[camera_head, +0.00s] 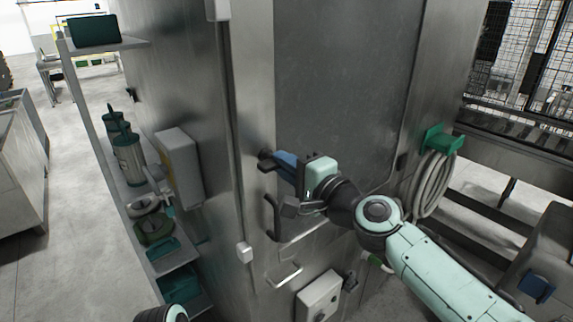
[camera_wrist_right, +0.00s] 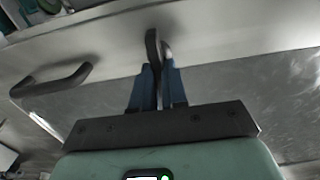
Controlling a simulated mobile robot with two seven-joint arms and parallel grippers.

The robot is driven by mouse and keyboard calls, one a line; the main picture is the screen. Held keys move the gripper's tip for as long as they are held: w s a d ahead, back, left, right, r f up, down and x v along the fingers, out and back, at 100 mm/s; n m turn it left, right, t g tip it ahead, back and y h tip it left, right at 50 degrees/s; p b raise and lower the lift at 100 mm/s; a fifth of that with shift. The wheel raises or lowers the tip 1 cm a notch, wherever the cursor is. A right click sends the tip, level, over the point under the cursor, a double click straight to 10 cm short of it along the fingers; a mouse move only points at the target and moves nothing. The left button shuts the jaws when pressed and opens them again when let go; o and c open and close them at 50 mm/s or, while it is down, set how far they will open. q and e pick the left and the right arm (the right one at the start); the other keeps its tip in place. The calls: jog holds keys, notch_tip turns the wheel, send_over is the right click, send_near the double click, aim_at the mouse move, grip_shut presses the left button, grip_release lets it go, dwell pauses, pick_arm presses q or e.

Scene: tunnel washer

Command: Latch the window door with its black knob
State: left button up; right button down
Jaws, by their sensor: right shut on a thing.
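The window door (camera_head: 340,85) is a tall grey panel in the steel cabinet and looks closed against its frame. Its black knob (camera_head: 268,160) sits at the left edge of the door. My right gripper (camera_head: 283,163) reaches in from the right with its blue fingers at the knob. In the right wrist view, the blue fingers (camera_wrist_right: 156,85) are closed around the black knob (camera_wrist_right: 152,45), which stands up between them. The fingers hide part of the knob. My left gripper is out of view; only a piece of my left arm shows at the bottom left.
A black pull handle (camera_head: 272,218) is just below the knob. A metal bar handle (camera_head: 285,276) and a grey box (camera_head: 319,297) are lower. A coiled hose (camera_head: 432,185) hangs on a green holder (camera_head: 440,139) at the right. A shelf with green canisters (camera_head: 128,155) stands left.

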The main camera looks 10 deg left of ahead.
jog(key=shift+r, duration=0.15)
jog(key=c, duration=1.3)
grip_release()
jog(key=shift+o, duration=0.7)
jog(key=shift+a, duration=0.15)
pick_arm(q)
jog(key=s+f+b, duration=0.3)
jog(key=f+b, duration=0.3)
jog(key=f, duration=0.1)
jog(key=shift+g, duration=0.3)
pick_arm(e)
jog(key=v, duration=1.3)
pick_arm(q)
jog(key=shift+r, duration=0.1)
